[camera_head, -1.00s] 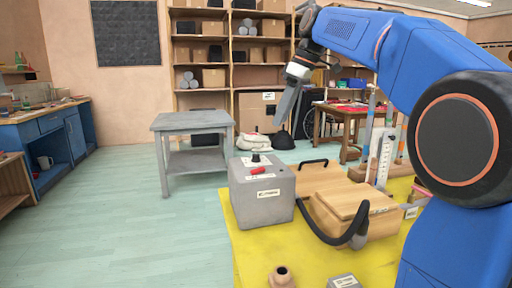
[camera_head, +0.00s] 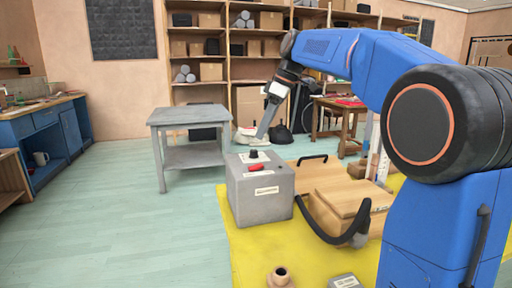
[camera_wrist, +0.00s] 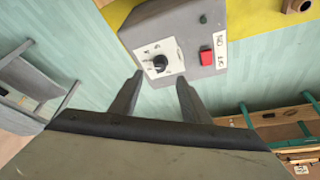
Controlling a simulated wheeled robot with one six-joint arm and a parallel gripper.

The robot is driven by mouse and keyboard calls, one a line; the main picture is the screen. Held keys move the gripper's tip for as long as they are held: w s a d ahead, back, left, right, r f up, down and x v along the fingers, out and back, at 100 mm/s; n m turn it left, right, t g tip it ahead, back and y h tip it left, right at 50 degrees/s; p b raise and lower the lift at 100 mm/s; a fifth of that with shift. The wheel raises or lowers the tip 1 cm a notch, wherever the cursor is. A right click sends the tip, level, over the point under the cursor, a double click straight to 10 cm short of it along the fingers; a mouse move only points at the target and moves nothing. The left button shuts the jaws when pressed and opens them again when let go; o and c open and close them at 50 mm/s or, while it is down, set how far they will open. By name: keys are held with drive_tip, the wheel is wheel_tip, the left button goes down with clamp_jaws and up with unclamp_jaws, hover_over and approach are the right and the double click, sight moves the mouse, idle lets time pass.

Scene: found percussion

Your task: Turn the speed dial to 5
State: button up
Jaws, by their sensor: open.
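The speed dial is a black knob (camera_wrist: 159,62) on a white plate with marks around it, on top of a grey box (camera_head: 246,200). In the head view the knob (camera_head: 253,154) stands at the back of the box's top. The setting it points to is too small to read. A red button (camera_wrist: 206,57) sits beside the dial plate. My gripper (camera_wrist: 158,82) is open and empty in the wrist view, its two fingers apart just short of the dial. In the head view my gripper (camera_head: 264,136) hangs tilted just above and behind the knob.
The box stands on a yellow table (camera_head: 262,240). A wooden case (camera_head: 345,195) with a curved black handle lies to its right. A small brown bottle-like piece (camera_head: 280,277) and a small grey block (camera_head: 344,281) are at the front. A grey side table (camera_head: 190,117) stands behind left.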

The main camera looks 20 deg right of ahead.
sight(254, 153)
drive_tip(key=x, duration=0.7)
drive_tip(key=shift+f, duration=0.25)
drive_tip(key=c, duration=1)
